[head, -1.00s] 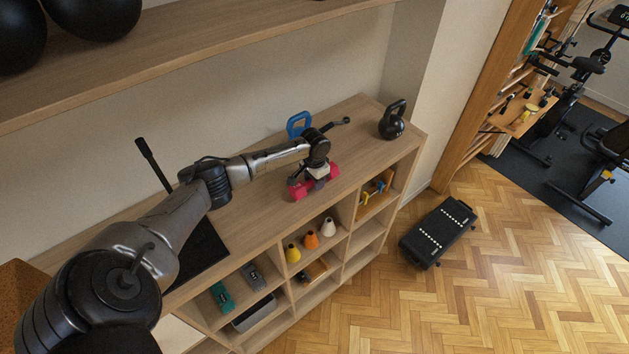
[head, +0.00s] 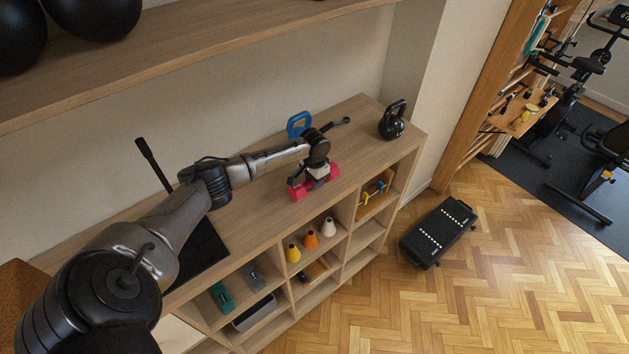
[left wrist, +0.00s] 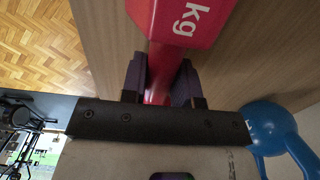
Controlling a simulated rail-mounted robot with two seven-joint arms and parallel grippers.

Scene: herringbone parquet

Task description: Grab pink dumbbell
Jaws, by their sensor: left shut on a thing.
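The pink dumbbell (head: 298,191) lies on the wooden shelf top, near its front edge. Its pink-red head with white "kg" lettering (left wrist: 180,18) fills the top of the left wrist view. My left gripper (head: 316,183) reaches down onto it from above. In the left wrist view the dark fingers (left wrist: 162,82) sit on either side of the handle, shut on it. The far head is partly behind the gripper in the head view. My right gripper is not in view.
A blue kettlebell (head: 298,125) stands behind the gripper, and close by in the left wrist view (left wrist: 268,128). A black kettlebell (head: 392,122) stands at the shelf's right end. Cones (head: 311,240) sit in cubbies below. An upper shelf (head: 190,52) hangs above.

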